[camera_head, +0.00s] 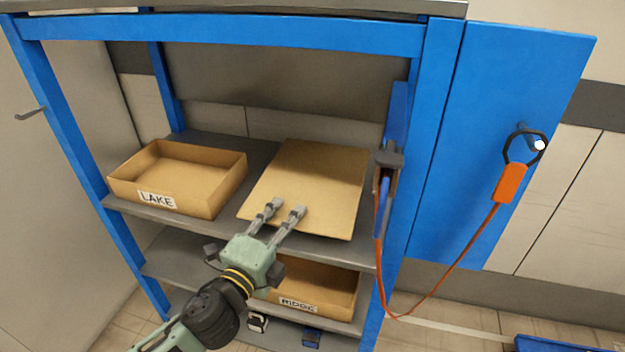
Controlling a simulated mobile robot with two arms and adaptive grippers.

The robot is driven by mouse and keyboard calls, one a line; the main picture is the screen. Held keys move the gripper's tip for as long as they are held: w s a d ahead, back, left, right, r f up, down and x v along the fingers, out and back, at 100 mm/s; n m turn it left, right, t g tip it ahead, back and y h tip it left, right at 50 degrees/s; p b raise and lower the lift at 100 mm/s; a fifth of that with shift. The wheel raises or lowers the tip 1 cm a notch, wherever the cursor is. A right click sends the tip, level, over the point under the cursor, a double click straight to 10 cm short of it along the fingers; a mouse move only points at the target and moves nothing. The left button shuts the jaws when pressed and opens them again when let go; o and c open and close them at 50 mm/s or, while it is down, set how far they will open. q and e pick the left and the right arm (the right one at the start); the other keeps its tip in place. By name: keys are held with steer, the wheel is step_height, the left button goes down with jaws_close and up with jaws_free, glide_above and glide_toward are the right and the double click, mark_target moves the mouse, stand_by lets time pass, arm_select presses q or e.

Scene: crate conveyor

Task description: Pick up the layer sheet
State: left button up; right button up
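The layer sheet (318,180) is a flat tan cardboard panel lying on the upper shelf, right of the crate marked LAKE. Its front edge reaches to about the shelf's front edge. My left gripper (283,208) comes in from the lower left, over the sheet's near left part. Its two grey fingers are apart with nothing seen between them. Whether the fingertips touch the sheet cannot be told. My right gripper is not in view.
The LAKE crate (222,196) stands on the upper shelf (230,228). Another crate (340,284) is on the shelf below. A blue post (420,150) bounds the right side. An orange cable (445,285) hangs from an orange handled tool (510,184) on the blue side panel (500,110).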

arm_select(q)
steer(key=shift+w+d, duration=0.15)
steer(key=shift+w, duration=0.15)
steer(key=shift+c, duration=0.3)
jaws_close()
steer(key=shift+r, duration=0.1)
